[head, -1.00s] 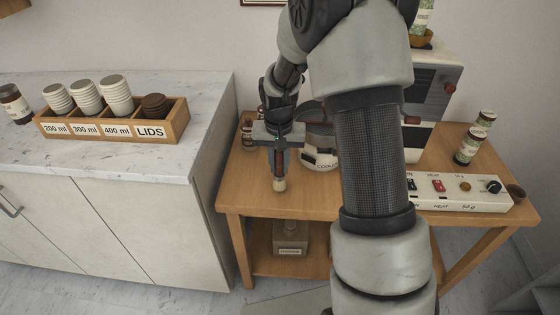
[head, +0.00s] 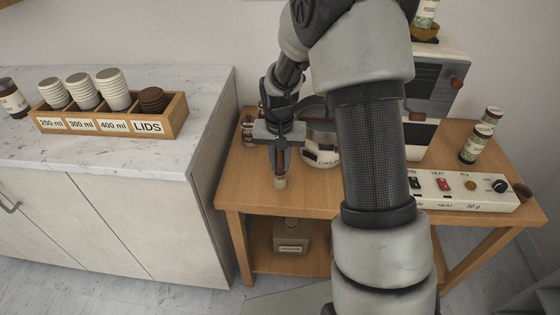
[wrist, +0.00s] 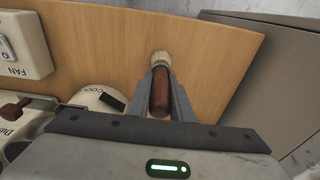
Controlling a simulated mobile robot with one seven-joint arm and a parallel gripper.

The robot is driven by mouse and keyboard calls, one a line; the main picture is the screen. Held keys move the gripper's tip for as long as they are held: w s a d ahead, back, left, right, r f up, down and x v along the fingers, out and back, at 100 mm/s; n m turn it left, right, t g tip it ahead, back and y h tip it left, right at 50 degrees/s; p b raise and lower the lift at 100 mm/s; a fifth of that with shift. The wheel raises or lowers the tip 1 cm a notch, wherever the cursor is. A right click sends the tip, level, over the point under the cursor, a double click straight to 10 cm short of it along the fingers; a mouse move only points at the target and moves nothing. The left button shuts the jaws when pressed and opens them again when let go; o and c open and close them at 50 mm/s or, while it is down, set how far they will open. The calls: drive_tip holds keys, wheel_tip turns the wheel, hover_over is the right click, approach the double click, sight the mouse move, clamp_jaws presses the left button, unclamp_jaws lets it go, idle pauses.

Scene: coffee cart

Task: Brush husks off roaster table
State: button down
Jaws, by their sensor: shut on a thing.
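My gripper (head: 280,165) is over the left part of the wooden roaster table (head: 250,195). It is shut on a brush (wrist: 160,90) with a reddish-brown handle and pale bristles. In the head view the bristle end of the brush (head: 280,183) points down at the tabletop. I cannot tell whether the bristles touch the wood. In the wrist view the bristles lie over bare table (wrist: 210,70). No husks can be made out in either view. My arm hides the middle of the table in the head view.
A box (head: 290,236) sits below. The counter (head: 215,110) borders the left.

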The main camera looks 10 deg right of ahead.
drive_tip(key=shift+s+a, duration=0.1)
drive_tip(key=shift+s, duration=0.3)
drive_tip(key=shift+s+a+r, duration=0.15)
drive_tip(key=shift+s+r, duration=0.05)
drive_tip(key=shift+s, duration=0.15)
drive_tip(key=shift+r+p, duration=0.6)
drive_tip(key=shift+r, duration=0.35)
drive_tip(key=shift+w+r+p, duration=0.1)
drive_tip(key=shift+r+p, duration=1.9)
drive_tip(key=shift+r, duration=0.9)
